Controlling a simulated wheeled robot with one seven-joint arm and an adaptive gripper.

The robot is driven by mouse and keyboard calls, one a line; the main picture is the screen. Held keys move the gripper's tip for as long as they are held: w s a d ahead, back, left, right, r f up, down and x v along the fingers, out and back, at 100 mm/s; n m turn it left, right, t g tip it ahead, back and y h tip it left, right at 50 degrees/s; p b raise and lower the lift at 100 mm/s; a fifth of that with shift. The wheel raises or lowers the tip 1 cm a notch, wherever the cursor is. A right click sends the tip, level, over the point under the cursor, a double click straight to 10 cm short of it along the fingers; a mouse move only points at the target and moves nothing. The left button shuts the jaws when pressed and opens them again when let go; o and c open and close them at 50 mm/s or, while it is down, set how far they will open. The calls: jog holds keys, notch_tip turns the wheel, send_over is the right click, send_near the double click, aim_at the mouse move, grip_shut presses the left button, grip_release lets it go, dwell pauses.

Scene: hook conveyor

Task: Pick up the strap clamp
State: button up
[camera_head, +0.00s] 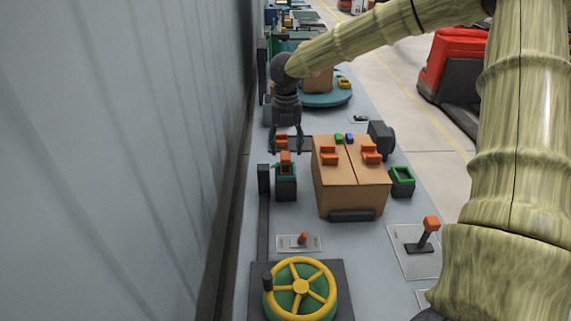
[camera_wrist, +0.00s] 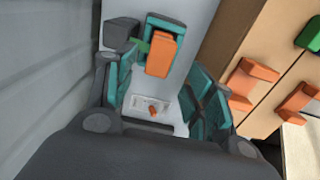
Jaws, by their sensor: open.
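I take the strap clamp to be the orange piece (camera_head: 286,158) in a teal and dark holder (camera_head: 286,188), left of the cardboard box; the pictures do not settle this. It also shows in the wrist view as an orange block (camera_wrist: 161,54) in a teal frame, at the top centre. My gripper (camera_head: 286,150) points down at this piece with its teal fingers spread. In the wrist view my gripper (camera_wrist: 160,88) is open with nothing held, and the orange block lies toward the upper part of the gap. Whether the fingers touch it cannot be told.
The cardboard box (camera_head: 350,190) stands close on the right, with orange brackets (camera_head: 371,154) on top. A grey wall (camera_head: 130,160) runs along the left. A dark block (camera_wrist: 122,33) stands left of the holder. A small lever plate (camera_head: 299,243) and yellow handwheel (camera_head: 300,287) are in front.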

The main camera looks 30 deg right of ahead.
aim_at(286, 155)
jog(key=shift+w+d+f+p, duration=0.15)
jog(key=shift+f+p, duration=0.3)
jog(key=shift+f, duration=0.5)
jog(key=shift+w+a+f+p, duration=0.15)
jog(key=shift+f+p, duration=0.25)
jog(key=shift+f, duration=0.55)
jog(key=shift+d+f, duration=0.1)
jog(key=shift+f, duration=0.55)
jog(key=c, duration=1.2)
